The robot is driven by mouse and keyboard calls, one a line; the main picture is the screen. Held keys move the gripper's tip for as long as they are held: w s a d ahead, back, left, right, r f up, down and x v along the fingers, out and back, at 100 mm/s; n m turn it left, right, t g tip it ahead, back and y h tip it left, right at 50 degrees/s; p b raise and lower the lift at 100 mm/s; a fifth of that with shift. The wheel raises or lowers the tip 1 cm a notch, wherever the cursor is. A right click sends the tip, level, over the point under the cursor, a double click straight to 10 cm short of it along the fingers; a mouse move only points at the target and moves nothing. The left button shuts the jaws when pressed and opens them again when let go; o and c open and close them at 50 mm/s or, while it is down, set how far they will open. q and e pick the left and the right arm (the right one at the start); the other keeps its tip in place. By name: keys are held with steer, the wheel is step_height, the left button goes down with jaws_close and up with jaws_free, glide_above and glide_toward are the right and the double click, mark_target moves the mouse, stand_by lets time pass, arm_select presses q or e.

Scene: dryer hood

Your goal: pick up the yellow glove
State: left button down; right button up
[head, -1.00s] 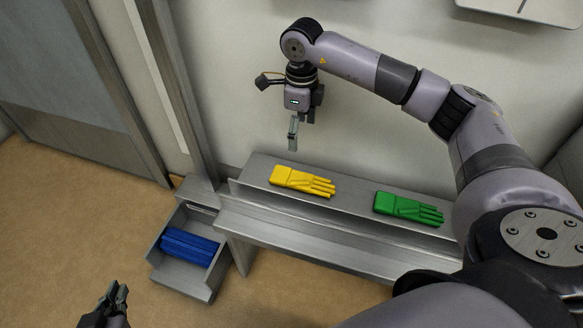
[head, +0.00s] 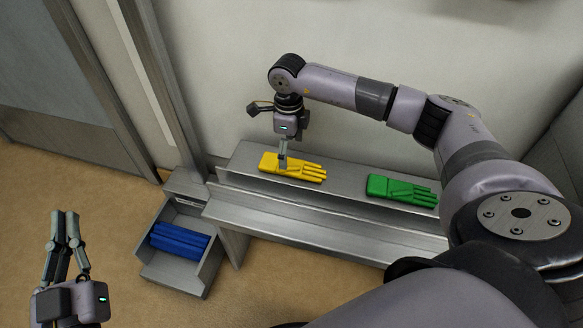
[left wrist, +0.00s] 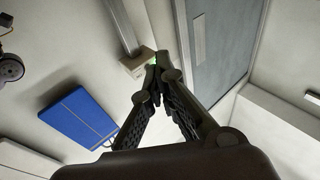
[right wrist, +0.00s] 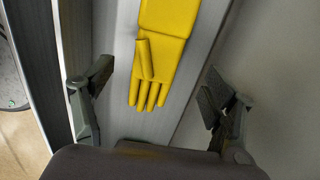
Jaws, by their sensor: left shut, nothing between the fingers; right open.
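The yellow glove (head: 308,171) lies flat on the upper step of the grey metal bench (head: 342,182), to the left of the green glove (head: 402,190). My right gripper (head: 283,160) points down right over the yellow glove, its fingertips overlapping the glove's palm in the head view. In the right wrist view the yellow glove (right wrist: 165,52) lies between the spread, empty fingers of my right gripper (right wrist: 155,95). Whether they touch it is not clear. My left gripper (head: 65,214) is shut and empty at the lower left; its closed tips show in the left wrist view (left wrist: 158,66).
An open metal drawer (head: 208,262) with blue gloves (head: 180,239) stands left of the bench. A metal post (head: 170,85) rises behind it. A wall (head: 240,60) backs the bench. The floor (head: 105,180) at the left is clear.

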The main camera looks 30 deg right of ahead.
mark_target(294, 167)
step_height(294, 167, down, 5)
steer(key=shift+a+r+b, duration=0.1)
steer(key=shift+a+b, duration=0.05)
steer(key=shift+b, duration=0.85)
arm_select(q)
steer(key=s+r+t+h, duration=0.1)
steer(key=s+r+t, duration=0.3)
steer(key=r, duration=0.4)
steer(key=shift+t+h, duration=0.4)
steer(key=shift+t, duration=0.3)
steer(key=shift+f, duration=0.1)
arm_select(e)
steer(key=c, duration=1.2)
steer(key=shift+c, duration=0.2)
